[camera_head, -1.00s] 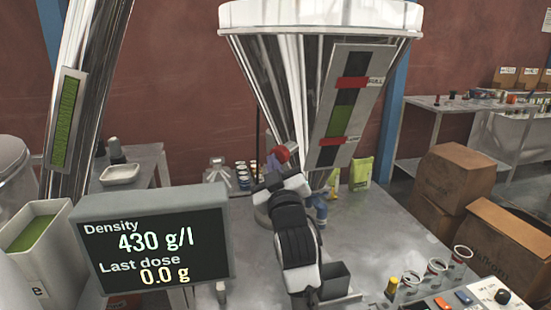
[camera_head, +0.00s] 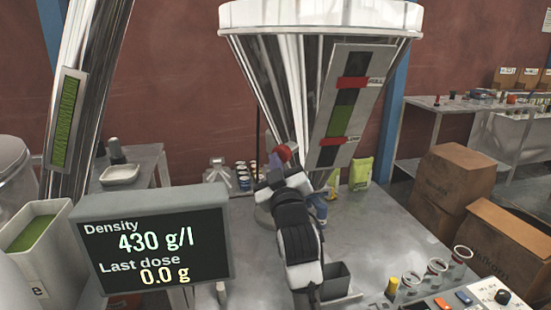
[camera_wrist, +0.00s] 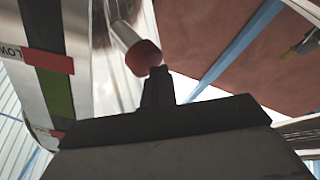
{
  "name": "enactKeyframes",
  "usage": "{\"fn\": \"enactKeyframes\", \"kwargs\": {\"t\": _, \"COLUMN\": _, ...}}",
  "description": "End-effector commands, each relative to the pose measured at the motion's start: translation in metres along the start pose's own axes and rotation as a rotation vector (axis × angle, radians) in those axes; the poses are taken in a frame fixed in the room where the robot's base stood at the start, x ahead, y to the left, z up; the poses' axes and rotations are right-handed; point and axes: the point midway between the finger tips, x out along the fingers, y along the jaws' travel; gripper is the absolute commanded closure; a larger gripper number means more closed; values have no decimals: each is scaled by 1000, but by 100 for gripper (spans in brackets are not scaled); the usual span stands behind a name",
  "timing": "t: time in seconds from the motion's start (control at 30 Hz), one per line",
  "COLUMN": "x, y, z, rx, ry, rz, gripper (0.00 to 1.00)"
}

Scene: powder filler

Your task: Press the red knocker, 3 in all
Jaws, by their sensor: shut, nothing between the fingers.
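The red knocker (camera_head: 283,152) sticks out from the lower part of the shiny hopper cone (camera_head: 280,85). In the wrist view the knocker's red cap (camera_wrist: 143,57) sits on the end of a metal cylinder. My gripper (camera_wrist: 158,73) is shut and empty, with its fingertips right by the lower right edge of the red cap. I cannot tell whether they touch it. In the head view my arm reaches up to just below the knocker, and my fingertips are hard to make out there.
A display (camera_head: 155,245) reads density 430 g/l and last dose 0.0 g. The hopper's level strip (camera_head: 345,110) runs down its front. A control panel (camera_head: 460,298) and several small cups stand at the front right. Cardboard boxes (camera_head: 455,178) are stacked at right.

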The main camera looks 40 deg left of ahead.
Motion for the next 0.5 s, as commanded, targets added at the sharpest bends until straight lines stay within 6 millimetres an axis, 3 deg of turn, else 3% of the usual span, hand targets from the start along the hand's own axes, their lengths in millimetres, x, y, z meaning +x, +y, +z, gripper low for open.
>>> {"fn": "enactKeyframes", "kwargs": {"t": 0.5, "x": -17, "y": -12, "z": -11, "rx": 1, "ry": -1, "rz": 0, "gripper": 100}}
